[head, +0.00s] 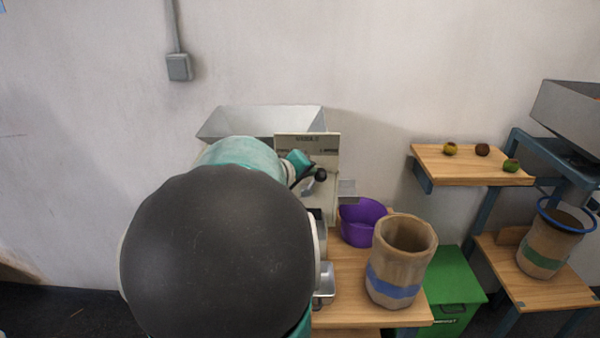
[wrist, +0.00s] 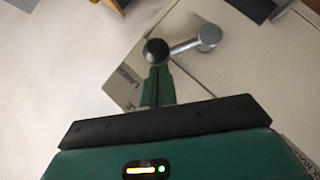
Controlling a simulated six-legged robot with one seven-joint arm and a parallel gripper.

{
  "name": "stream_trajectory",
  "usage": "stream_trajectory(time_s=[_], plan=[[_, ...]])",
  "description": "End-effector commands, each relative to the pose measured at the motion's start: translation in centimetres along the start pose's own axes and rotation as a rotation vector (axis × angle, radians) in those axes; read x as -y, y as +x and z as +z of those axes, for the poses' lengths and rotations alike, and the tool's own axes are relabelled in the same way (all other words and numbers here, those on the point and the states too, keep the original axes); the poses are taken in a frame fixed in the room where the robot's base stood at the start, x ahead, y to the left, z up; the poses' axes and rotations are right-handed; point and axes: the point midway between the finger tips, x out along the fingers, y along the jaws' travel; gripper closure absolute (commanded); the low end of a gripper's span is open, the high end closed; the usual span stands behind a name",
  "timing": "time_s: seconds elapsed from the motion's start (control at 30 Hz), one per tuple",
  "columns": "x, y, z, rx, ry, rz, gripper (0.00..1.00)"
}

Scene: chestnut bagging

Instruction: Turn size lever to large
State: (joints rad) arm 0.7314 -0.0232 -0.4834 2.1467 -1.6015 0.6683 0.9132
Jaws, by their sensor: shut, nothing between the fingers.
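The size lever has a dark ball knob (wrist: 156,50) on a silver arm (wrist: 186,45), which runs to a round pivot (wrist: 208,36). In the head view the knob (head: 321,174) sits up and right of its pivot, on the right side of the cream panel (head: 307,142). Small lettering marks both upper corners of the panel; in the wrist view the plate (wrist: 125,85) beside the knob seems to read LARGE. My gripper (wrist: 157,76) is shut and empty, its green fingertips right at the knob; whether they touch it I cannot tell. In the head view my gripper (head: 299,160) is left of the knob.
A metal hopper (head: 265,121) stands behind the panel. A purple bowl (head: 362,222) and an open sack with a blue band (head: 388,290) stand to its right. A green bin (head: 450,285) is below. My arm hides the machine's left side.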

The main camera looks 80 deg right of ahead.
Motion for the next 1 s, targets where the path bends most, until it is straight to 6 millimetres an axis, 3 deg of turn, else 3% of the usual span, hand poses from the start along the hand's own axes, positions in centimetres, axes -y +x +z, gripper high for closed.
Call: stream_trajectory(time_s=[0.43,1.0], plan=[[-0.64,0.69,0.8,0.001,0.004,-0.005,1.0],[-0.82,0.51,0.25,-0.001,0.003,-0.003,1.0]])
